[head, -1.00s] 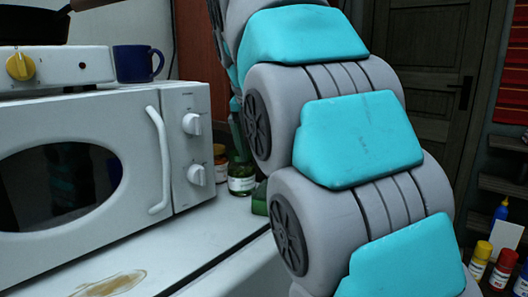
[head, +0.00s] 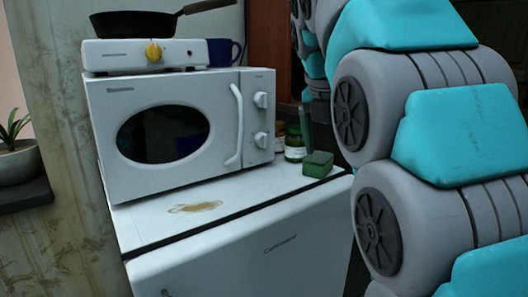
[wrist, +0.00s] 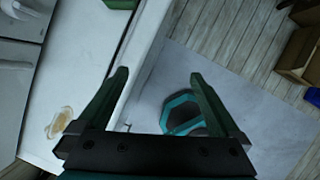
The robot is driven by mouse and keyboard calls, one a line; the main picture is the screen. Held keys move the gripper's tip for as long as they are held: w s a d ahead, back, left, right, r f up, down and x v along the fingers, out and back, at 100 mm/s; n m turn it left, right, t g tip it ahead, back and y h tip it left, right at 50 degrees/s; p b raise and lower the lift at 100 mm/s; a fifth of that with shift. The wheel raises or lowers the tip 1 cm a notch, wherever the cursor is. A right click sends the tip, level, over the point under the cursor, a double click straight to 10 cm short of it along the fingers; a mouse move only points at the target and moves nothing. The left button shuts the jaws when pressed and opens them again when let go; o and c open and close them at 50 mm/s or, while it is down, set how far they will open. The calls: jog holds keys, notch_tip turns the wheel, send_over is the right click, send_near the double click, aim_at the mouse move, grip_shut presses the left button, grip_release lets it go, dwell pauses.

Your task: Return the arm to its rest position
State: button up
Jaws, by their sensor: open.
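My arm (head: 455,135), with grey links and turquoise covers, fills the right side of the head view. My gripper (wrist: 159,75) shows in the wrist view with its two dark green fingers spread apart and nothing between them. It points down over the front edge of the white worktop, with grey floor beneath. I cannot make out the whole gripper in the head view.
A white microwave (head: 180,182) stands on the white cabinet (head: 145,222), under a hotplate (head: 120,55) with a pan (head: 150,22). A blue mug (head: 222,50), jar (head: 294,146) and green sponge (head: 318,164) are nearby. A wooden box (wrist: 298,55) sits right.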

jog(key=s+d+f+m+g+y, duration=0.2)
jog(key=s+f+m+g, duration=0.3)
jog(key=s+f+m, duration=2.3)
notch_tip(320, 180, down, 5)
jog(key=shift+s+d+f+m+g, duration=0.15)
jog(key=shift+s+m+g, duration=0.25)
jog(key=shift+s, duration=0.55)
